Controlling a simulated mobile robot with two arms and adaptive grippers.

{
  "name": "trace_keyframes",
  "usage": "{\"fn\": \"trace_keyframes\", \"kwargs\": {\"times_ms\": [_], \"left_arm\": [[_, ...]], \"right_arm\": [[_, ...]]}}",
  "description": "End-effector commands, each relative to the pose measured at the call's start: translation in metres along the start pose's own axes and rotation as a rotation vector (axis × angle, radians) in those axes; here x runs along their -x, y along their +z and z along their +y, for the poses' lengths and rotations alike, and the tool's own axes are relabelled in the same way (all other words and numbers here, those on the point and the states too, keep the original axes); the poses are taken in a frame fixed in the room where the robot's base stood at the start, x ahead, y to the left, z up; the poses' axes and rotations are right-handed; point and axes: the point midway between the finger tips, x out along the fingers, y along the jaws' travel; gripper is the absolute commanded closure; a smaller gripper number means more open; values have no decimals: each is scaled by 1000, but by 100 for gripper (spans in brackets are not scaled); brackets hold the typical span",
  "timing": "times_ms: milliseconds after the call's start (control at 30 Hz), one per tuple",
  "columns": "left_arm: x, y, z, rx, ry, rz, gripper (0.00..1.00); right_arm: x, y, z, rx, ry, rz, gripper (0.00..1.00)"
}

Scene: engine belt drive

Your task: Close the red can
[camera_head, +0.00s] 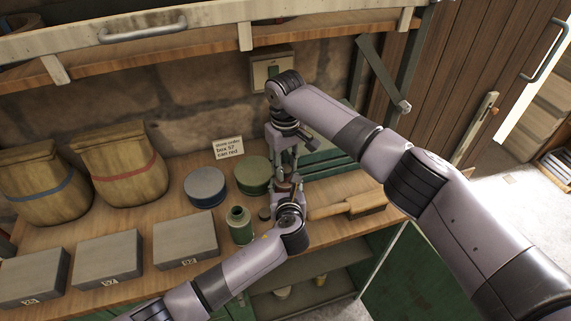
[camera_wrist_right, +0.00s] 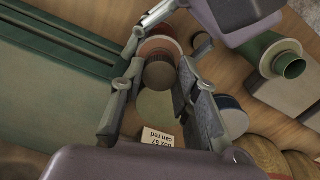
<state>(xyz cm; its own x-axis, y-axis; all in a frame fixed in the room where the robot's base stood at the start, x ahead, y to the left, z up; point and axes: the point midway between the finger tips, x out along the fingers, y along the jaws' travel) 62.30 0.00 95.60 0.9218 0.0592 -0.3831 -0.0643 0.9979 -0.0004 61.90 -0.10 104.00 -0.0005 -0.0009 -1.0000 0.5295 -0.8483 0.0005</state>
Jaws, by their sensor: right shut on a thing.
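The red can (camera_head: 283,186) is at the middle of the bench, largely hidden between my two grippers. Its reddish rim also shows in the right wrist view (camera_wrist_right: 158,44). A brown ribbed cap (camera_wrist_right: 159,73) is between the fingers of my right gripper (camera_head: 286,173), which comes down from above and is shut on it. The cap overlaps the can in the wrist view; I cannot tell whether they touch. My left gripper (camera_head: 287,202) is low beside the can, its fingers partly hidden, so its grip is unclear.
A green open-necked can (camera_head: 240,226), a small dark cap (camera_head: 264,213), a blue round tin (camera_head: 205,187) and a green round tin (camera_head: 254,175) stand close by. A wooden-handled brush (camera_head: 350,206) lies right. Grey boxes (camera_head: 185,241) and sacks (camera_head: 122,165) fill the left.

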Motion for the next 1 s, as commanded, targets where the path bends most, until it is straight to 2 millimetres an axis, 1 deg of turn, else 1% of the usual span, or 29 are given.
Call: {"fn": "trace_keyframes", "kwargs": {"times_ms": [533,667,767,867,1000], "left_arm": [[0,-1,1,-2,2,1,100],[0,-1,1,-2,2,1,100],[0,-1,1,-1,2,1,100],[0,-1,1,-1,2,1,100],[0,-1,1,-1,2,1,100]], "right_arm": [[-11,0,0,0,-2,0,82],[-11,0,0,-13,-1,1,82],[-12,0,-1,-104,-3,0,82],[-12,0,-2,-295,-6,-1,82],[-12,-1,-2,-629,-7,-2,82]]}}
